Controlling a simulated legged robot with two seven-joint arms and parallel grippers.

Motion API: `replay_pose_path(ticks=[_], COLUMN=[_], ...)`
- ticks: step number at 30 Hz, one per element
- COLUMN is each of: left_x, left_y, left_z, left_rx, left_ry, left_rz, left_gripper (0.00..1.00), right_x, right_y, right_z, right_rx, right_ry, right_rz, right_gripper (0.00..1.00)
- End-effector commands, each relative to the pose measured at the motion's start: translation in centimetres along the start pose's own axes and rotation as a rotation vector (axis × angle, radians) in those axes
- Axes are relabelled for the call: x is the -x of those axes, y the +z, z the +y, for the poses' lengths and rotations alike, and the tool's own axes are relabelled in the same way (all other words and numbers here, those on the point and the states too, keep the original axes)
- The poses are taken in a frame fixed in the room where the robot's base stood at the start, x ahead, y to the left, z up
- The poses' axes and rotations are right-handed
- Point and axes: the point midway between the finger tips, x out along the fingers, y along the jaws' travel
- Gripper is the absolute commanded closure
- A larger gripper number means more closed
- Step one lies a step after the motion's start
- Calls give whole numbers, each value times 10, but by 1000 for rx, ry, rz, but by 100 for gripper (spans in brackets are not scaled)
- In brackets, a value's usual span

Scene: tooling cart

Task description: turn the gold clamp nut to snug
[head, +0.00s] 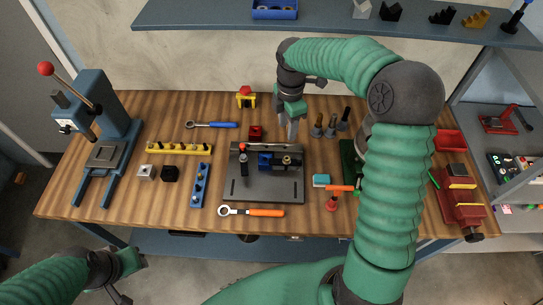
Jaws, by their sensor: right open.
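The gold clamp nut (287,160) appears as a small brassy round part at the right of a dark grey fixture plate (266,190). A blue block (264,161) sits beside it on the plate, with a dark upright post to the left. My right gripper (292,132) is open, pointing down just behind the plate's back edge, apart from the nut. My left gripper (138,259) is low at the left, in front of the bench and away from the fixture; its fingers are too small to read.
An orange-handled ratchet wrench (252,212) lies in front of the plate; a blue-handled one (210,125) lies behind left. A press (105,140) stands left, a red vise (460,200) right. Dark tool holders (330,127) stand right of my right gripper. My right arm hides part of the bench.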

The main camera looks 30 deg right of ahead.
Motion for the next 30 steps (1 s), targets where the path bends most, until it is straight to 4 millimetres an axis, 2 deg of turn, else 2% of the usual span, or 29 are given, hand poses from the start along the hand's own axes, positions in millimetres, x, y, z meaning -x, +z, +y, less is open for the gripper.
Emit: replay_pose_path(ticks=[12,18,22,30], left_x=[13,18,19,19], left_y=[-3,-4,-5,-4], left_z=[0,0,0,0], left_rx=[0,0,0,0], left_ry=[0,0,0,0], left_rz=[0,0,0,0], left_gripper=[64,64,64,64], right_x=[-102,-143,-155,-158], right_y=[-4,-4,-3,-2], right_z=[-2,-2,-1,-1], right_rx=[0,-1,-1,-2], right_ry=[-4,-1,1,3], right_rz=[1,-1,-2,-2], right_gripper=[57,57,57,57])
